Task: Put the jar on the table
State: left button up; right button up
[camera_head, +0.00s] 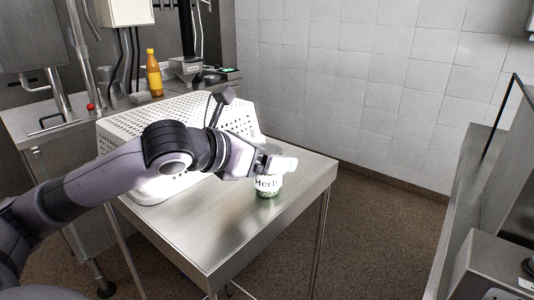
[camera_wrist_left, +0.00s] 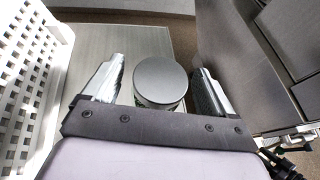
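The jar (camera_head: 267,187) has a white label with dark lettering and a green lower band. It stands upright on the steel table (camera_head: 222,228), to the right of the white basket and outside it. In the left wrist view its round grey lid (camera_wrist_left: 160,82) shows between my left gripper's fingers. My left gripper (camera_head: 276,163) is at the jar's top. The fingers (camera_wrist_left: 158,88) are open, with a gap on each side of the lid. The gripper hides the jar's top in the head view. My right gripper is not in view.
A white perforated basket (camera_head: 140,136) lies on the table behind my left arm; its wall (camera_wrist_left: 30,75) is at the left of the wrist view. A back counter holds an orange bottle (camera_head: 154,74) and a scale. The front of the table is clear.

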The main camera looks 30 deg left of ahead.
pick_arm(q)
jog(key=shift+r, duration=0.25)
jog(key=shift+s+a, duration=0.1)
jog(key=shift+s, duration=0.1)
jog(key=shift+s+a+r, duration=0.15)
jog(key=shift+s+a, duration=0.1)
jog(key=shift+s, duration=0.35)
jog(key=b, duration=0.1)
jog(key=s+b, duration=0.1)
jog(key=s+a+b, duration=0.1)
jog(key=shift+s+a+r, duration=0.1)
jog(key=shift+r, duration=0.15)
jog(key=b+v, duration=0.7)
jog(key=shift+s+d+r, duration=0.3)
jog(key=shift+s+r, duration=0.05)
jog(key=shift+r, duration=0.05)
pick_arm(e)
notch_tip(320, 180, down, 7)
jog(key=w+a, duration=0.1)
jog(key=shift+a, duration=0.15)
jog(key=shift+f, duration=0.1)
